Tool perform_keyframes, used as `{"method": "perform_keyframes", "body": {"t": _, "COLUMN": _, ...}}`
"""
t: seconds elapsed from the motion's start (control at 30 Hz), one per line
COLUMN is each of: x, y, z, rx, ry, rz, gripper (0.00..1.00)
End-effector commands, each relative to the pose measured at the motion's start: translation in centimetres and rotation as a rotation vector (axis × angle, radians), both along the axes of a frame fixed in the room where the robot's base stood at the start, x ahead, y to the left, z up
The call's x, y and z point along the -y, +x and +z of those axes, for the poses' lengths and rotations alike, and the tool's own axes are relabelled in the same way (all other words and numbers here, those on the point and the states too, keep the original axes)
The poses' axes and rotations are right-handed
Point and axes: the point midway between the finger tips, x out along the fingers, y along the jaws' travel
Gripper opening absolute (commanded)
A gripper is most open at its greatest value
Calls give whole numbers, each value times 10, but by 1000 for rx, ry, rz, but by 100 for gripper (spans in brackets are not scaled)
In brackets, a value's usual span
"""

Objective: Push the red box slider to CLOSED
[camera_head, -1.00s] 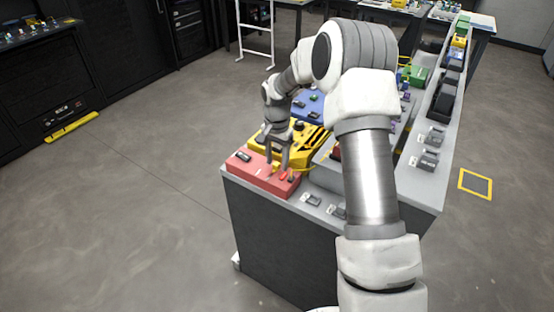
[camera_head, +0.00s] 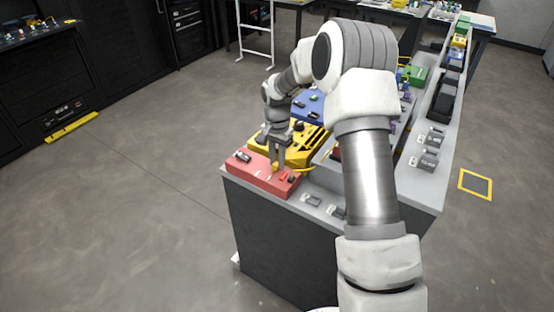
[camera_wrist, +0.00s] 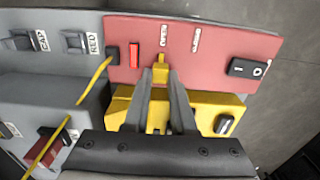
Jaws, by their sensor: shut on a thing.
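The red box (camera_head: 258,178) sits on the near left corner of the workbench, and it also fills the upper middle of the wrist view (camera_wrist: 210,65). It carries a small yellow slider handle (camera_wrist: 160,70) below two white labels, whose words are too small to read surely. The handle lines up with the left label. My gripper (camera_head: 276,168) points down at the red box. In the wrist view its fingers (camera_wrist: 162,80) are shut on the slider handle, one finger on each side. The fingers partly hide the handle and its slot.
The red box has a red button (camera_wrist: 134,55) and a black rocker switch (camera_wrist: 247,68). A yellow box (camera_head: 264,151) stands right behind it. A yellow cable (camera_wrist: 97,80) runs beside the grey modules at left in the wrist view. Floor left of the bench is clear.

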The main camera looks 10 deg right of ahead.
Motion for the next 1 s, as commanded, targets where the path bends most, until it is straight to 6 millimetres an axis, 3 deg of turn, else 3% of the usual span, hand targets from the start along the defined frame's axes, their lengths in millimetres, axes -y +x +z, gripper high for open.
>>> {"method": "perform_keyframes", "body": {"t": 1.0, "x": -8, "y": 8, "z": 1, "rx": 4, "ry": 1, "rz": 1, "gripper": 0}}
